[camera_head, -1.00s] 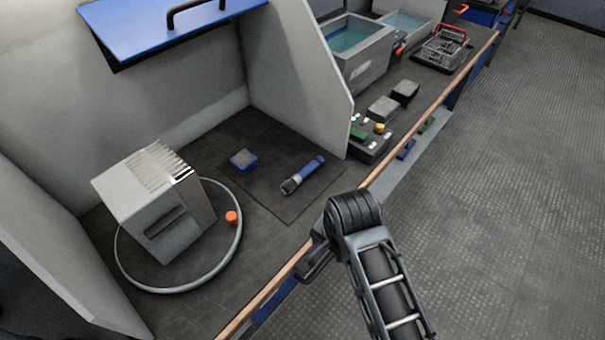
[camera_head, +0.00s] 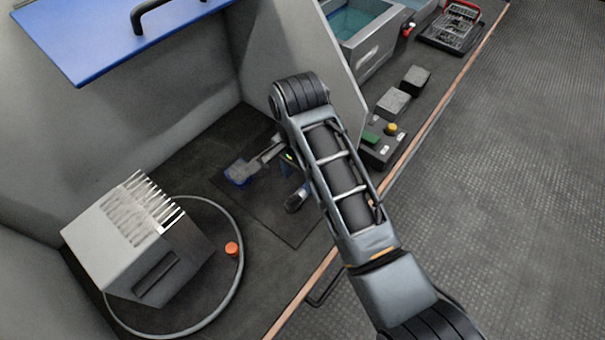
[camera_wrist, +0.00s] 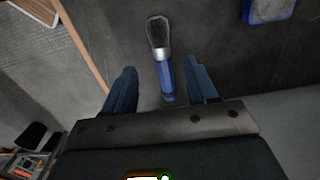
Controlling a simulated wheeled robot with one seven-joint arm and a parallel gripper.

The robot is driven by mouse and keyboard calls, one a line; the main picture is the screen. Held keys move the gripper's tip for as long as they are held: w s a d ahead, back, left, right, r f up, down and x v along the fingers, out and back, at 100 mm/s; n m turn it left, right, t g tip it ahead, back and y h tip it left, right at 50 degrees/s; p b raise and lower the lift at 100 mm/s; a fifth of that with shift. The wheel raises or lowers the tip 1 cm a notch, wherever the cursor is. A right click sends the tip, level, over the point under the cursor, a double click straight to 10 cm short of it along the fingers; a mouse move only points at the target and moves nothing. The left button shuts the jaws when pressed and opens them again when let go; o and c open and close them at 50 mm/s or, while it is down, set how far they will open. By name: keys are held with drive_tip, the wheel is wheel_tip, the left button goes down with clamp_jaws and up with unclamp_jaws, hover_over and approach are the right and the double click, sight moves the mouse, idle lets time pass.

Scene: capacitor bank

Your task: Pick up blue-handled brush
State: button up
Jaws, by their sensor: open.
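The blue-handled brush (camera_wrist: 165,75) lies on the dark mat in the wrist view, its dark bristle end pointing away from my gripper. Its blue handle lies between the two finger lines in that picture. My gripper (camera_wrist: 162,85) is open and empty, with one finger on each side of the handle. I cannot tell how high it is above the mat. In the head view my arm covers most of the brush, and only its bristle end (camera_head: 297,200) shows. My gripper (camera_head: 262,165) is partly hidden there by my own arm.
A blue block-like item (camera_head: 238,172) lies left of the brush and also shows in the wrist view (camera_wrist: 268,10). A grey box with white fins (camera_head: 140,240) stands inside a ring at left. A partition panel (camera_head: 300,45) rises behind my arm. A control box (camera_head: 383,145) stands right.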

sight(300, 194)
wheel_tip(300, 194, down, 8)
drive_tip(key=shift+r+p, duration=0.25)
drive_tip(key=shift+p, duration=0.05)
clamp_jaws()
idle(0.6)
